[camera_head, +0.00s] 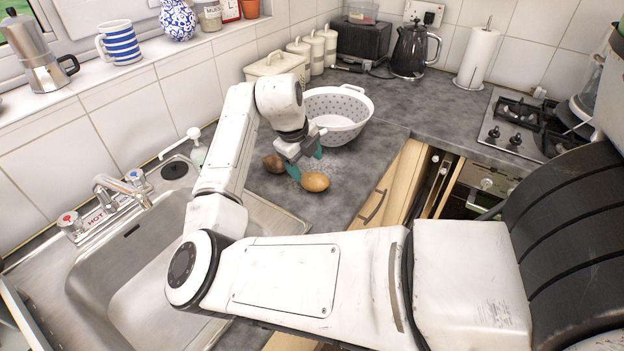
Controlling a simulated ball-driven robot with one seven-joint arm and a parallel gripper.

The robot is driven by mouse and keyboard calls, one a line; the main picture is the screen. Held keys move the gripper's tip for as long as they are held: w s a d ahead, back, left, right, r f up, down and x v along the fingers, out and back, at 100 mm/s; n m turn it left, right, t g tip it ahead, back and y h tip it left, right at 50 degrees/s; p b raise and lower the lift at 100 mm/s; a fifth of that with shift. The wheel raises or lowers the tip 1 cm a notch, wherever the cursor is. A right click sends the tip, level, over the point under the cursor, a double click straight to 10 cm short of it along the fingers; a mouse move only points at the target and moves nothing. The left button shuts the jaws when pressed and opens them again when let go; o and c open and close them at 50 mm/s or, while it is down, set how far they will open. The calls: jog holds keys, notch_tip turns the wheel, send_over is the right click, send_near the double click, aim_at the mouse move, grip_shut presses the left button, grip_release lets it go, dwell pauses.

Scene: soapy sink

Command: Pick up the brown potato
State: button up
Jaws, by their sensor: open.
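Two potatoes lie on the grey worktop (350,195) between the sink and the colander. A lighter brown potato (315,182) lies just in front of my gripper, to the right. A darker brown potato (273,163) lies to the left of my gripper. My gripper (306,165) points down with its teal fingers apart, close above the worktop and behind the lighter potato. It holds nothing that I can see. I cannot tell whether a finger touches the lighter potato.
A white colander (338,118) stands right behind my gripper. The steel sink (135,270) with its tap (120,190) is at the left. A black kettle (410,50), a paper towel roll (477,55) and a gas hob (525,125) stand farther back. The worktop right of the potatoes is clear.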

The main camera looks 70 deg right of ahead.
aim_at(312, 177)
jog(key=shift+s+p+x, duration=0.2)
jog(key=shift+p+x, duration=0.75)
jog(key=shift+x, duration=2.2)
jog(key=shift+a, duration=0.15)
jog(key=c, duration=1)
jog(key=shift+c, duration=0.2)
